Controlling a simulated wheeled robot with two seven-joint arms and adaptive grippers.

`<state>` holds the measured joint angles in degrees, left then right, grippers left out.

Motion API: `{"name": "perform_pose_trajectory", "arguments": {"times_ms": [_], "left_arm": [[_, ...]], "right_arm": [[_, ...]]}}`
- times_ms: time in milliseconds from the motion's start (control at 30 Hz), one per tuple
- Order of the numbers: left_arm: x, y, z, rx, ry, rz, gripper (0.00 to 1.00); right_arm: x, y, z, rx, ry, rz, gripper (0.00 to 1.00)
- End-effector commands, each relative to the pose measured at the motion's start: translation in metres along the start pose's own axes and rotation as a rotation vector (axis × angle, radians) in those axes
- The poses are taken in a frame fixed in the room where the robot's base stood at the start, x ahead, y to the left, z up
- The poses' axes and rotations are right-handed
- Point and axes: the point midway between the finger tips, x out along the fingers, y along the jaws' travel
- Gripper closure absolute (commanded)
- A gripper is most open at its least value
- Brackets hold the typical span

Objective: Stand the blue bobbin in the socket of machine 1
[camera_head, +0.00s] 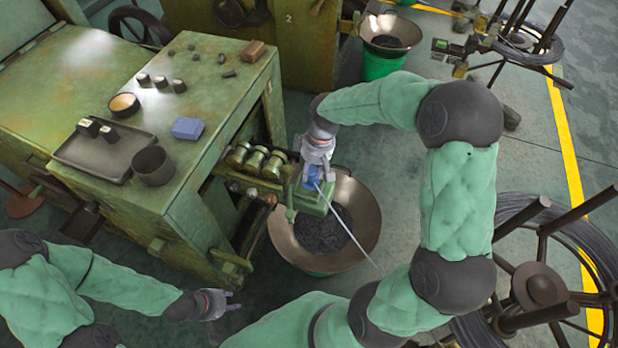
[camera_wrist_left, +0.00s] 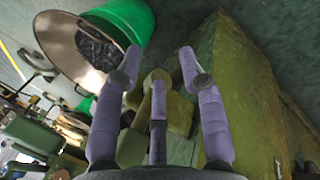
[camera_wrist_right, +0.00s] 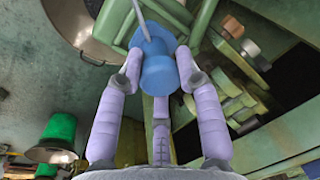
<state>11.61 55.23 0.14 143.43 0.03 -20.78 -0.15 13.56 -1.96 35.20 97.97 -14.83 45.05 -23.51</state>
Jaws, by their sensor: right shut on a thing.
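The blue bobbin (camera_head: 313,178) is in my right gripper (camera_head: 317,162), over the green block (camera_head: 312,203) on the front arm of the near machine. In the right wrist view the bobbin (camera_wrist_right: 158,72) sits between the fingertips of my right gripper (camera_wrist_right: 156,78), which are shut on it. A thin pale rod or wire (camera_wrist_right: 141,20) crosses by its end. The socket is hidden, and I cannot tell whether the bobbin is seated in it. My left gripper (camera_head: 222,303) is low in front of the near machine. In the left wrist view its fingers (camera_wrist_left: 157,72) are spread and empty.
The machine top (camera_head: 215,82) holds a grey tray (camera_head: 88,165), a dark cup (camera_head: 153,166), a blue block (camera_head: 187,128) and several small parts. A wide bowl of dark pieces (camera_head: 366,210) stands under the block. A wire reel (camera_head: 545,290) is at right. Machine 2 (camera_head: 290,45) is behind.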

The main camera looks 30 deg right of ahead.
Motion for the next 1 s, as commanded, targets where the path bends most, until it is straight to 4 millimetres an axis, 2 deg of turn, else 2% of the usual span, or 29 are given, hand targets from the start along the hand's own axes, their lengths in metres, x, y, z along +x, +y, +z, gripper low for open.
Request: {"name": "perform_pose_trajectory", "arguments": {"times_ms": [267,500,933,967,1000], "left_arm": [[0.006,-0.002,0.0,0.0,0.0,0.0,0.6],[0.016,-0.006,-0.001,0.0,0.0,0.0,0.6],[0.017,-0.006,-0.001,0.0,0.0,0.0,0.6],[0.017,-0.006,-0.001,0.0,0.0,0.0,0.6],[0.017,-0.006,-0.001,0.0,0.0,0.0,0.6]], "right_arm": [[0.015,0.007,-0.01,0.0,0.0,0.0,1.0],[0.046,0.013,-0.01,0.002,-0.001,0.0,1.0],[0.052,0.013,-0.01,0.0,0.001,0.001,1.0],[0.052,0.013,-0.01,0.0,0.0,0.001,0.59],[0.052,0.013,-0.01,0.0,0.0,0.001,0.48]]}}
